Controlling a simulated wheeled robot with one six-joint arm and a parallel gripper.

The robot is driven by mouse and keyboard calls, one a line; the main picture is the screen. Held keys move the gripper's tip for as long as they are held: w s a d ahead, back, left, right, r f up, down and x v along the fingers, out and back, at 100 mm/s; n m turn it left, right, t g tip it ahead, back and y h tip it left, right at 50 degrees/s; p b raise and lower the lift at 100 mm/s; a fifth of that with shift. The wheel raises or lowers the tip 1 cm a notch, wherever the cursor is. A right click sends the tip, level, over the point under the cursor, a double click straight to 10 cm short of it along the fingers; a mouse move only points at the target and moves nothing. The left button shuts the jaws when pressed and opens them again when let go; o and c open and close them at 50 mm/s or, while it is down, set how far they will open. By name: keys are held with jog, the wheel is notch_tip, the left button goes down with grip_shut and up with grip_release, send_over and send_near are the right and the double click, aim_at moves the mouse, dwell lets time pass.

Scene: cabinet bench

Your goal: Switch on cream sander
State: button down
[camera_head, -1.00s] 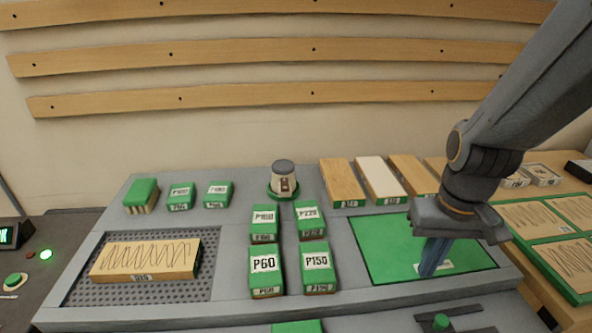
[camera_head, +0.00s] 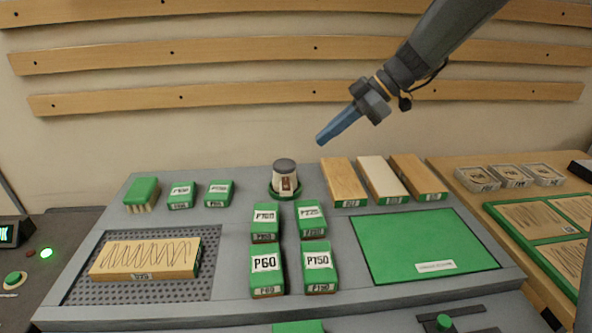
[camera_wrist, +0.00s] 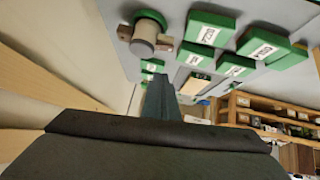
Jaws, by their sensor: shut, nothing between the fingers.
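The cream sander (camera_head: 285,178) is a small upright cylinder with a grey top, standing in a green base at the back middle of the bench. A small brown panel with a light mark is on its front. My gripper (camera_head: 321,139) is shut and empty, its blue fingers pointing down-left. In the head view it shows above and to the right of the sander, apart from it. In the wrist view the sander (camera_wrist: 146,32) is at the upper left, seen from above, and the gripper fingers (camera_wrist: 160,85) point towards the bench.
Green abrasive blocks, including P60 (camera_head: 266,270) and P150 (camera_head: 318,268), stand in front of the sander. Wooden boards (camera_head: 343,183) lie to its right. A scribbled board (camera_head: 146,258) lies on the perforated plate at left. The green mat (camera_head: 425,245) is bare except for a label.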

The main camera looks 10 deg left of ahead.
jog(key=shift+w+a+r, duration=0.15)
jog(key=p, duration=0.3)
send_over(285, 179)
jog(key=d, duration=0.4)
notch_tip(285, 179, down, 6)
jog(key=f, duration=0.1)
jog(key=shift+w+a+f+p, duration=0.15)
jog(key=shift+f+p, duration=0.15)
jog(key=shift+f, duration=0.35)
jog(key=shift+s+a+f+p, duration=0.1)
jog(key=shift+a+f+p, duration=0.15)
jog(key=shift+f, duration=0.45)
jog(key=shift+w+a+f+p, duration=0.1)
jog(key=shift+f+p, duration=0.2)
jog(key=shift+f, duration=0.35)
jog(key=shift+f, duration=0.1)
